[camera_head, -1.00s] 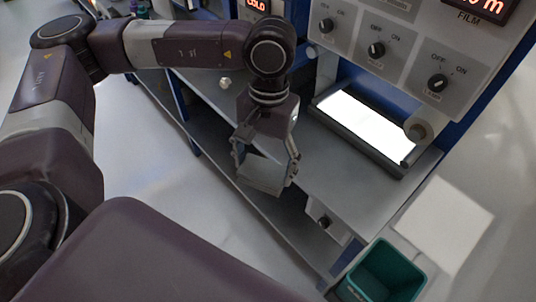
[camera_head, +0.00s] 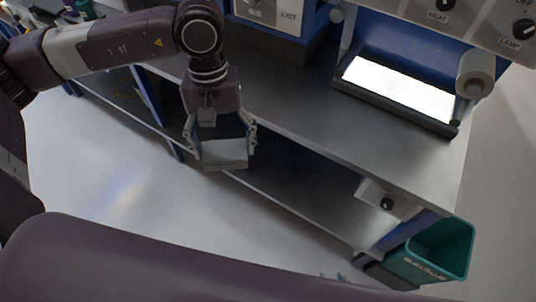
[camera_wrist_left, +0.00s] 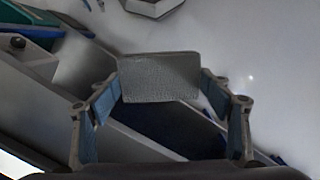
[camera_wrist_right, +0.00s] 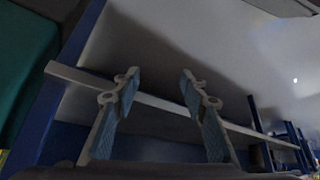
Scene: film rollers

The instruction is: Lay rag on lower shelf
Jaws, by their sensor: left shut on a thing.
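A grey rag (camera_head: 224,154) is gripped between the fingers of my left gripper (camera_head: 222,142), just off the front edge of the bench, above the lower shelf's edge. In the left wrist view the rag (camera_wrist_left: 160,78) is a flat grey rectangle spanning the fingertips. The lower shelf (camera_head: 300,195) runs under the bench top, and its surface is bare and shadowed where I see it. My right gripper (camera_wrist_right: 160,85) is open and empty in the right wrist view, with a shelf edge (camera_wrist_right: 150,98) behind its fingers.
The bench top (camera_head: 300,105) carries a lit light panel (camera_head: 400,88) and a roller (camera_head: 475,75). A teal bin (camera_head: 440,250) stands at the right end. A small box with a black knob (camera_head: 386,203) hangs under the bench front. The floor (camera_head: 130,180) at left is clear.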

